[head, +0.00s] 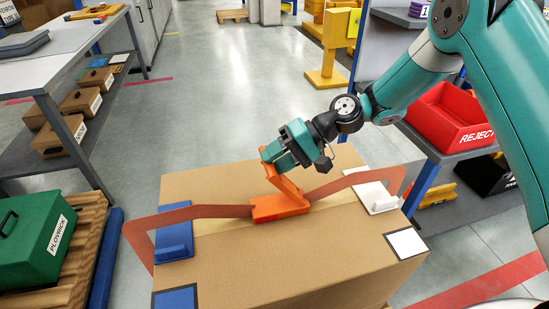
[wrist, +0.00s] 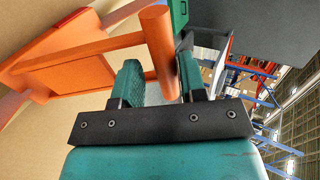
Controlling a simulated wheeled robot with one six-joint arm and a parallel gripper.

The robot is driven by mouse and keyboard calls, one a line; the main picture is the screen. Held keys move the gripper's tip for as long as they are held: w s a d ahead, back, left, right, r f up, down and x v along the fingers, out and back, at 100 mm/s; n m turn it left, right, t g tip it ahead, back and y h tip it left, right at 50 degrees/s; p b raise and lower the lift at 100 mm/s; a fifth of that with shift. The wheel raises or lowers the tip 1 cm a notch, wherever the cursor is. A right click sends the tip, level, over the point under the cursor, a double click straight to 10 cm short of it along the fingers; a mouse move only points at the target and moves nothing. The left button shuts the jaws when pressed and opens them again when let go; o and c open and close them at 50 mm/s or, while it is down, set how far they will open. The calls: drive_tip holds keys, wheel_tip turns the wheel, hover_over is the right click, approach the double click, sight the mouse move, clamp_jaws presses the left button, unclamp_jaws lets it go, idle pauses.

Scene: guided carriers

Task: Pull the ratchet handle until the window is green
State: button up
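The orange ratchet (head: 281,207) sits on top of a large cardboard box (head: 230,242). Its orange handle (head: 289,184) is raised and leans up to the left. In the wrist view the handle's crossbar (wrist: 160,50) lies between my two fingers. My gripper (head: 270,155) is at the handle's upper end, with the fingers close on both sides of the crossbar. A reddish-brown strap (head: 190,212) runs from both sides of the ratchet, angled and standing off the box at its ends.
A blue edge protector (head: 174,241) and a white one (head: 376,197) lie under the strap. A green case (head: 30,240) on a pallet stands at left. A shelf with a red reject bin (head: 455,118) is at right, near my arm. Floor behind the box is clear.

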drive_tip(key=shift+o, duration=0.5)
drive_tip(key=shift+r, duration=0.1)
drive_tip(key=b+v, duration=0.1)
drive_tip(key=v, duration=1.6)
drive_tip(key=shift+w+d, duration=0.1)
drive_tip(key=s+a+r+n+h, duration=0.1)
drive_tip(key=s+a+r+h, duration=0.15)
drive_tip(key=s, duration=0.35)
drive_tip(key=s+a+r+n+h, duration=0.2)
drive_tip(key=s+a+r, duration=0.2)
drive_tip(key=s, duration=0.3)
drive_tip(key=s+d+f+n+t+h, duration=0.1)
drive_tip(key=s+d+n+t+h, duration=0.1)
drive_tip(key=s, duration=1.2)
drive_tip(key=shift+d+f+h, duration=0.15)
drive_tip(key=shift+d+h, duration=0.3)
drive_tip(key=shift+d, duration=0.4)
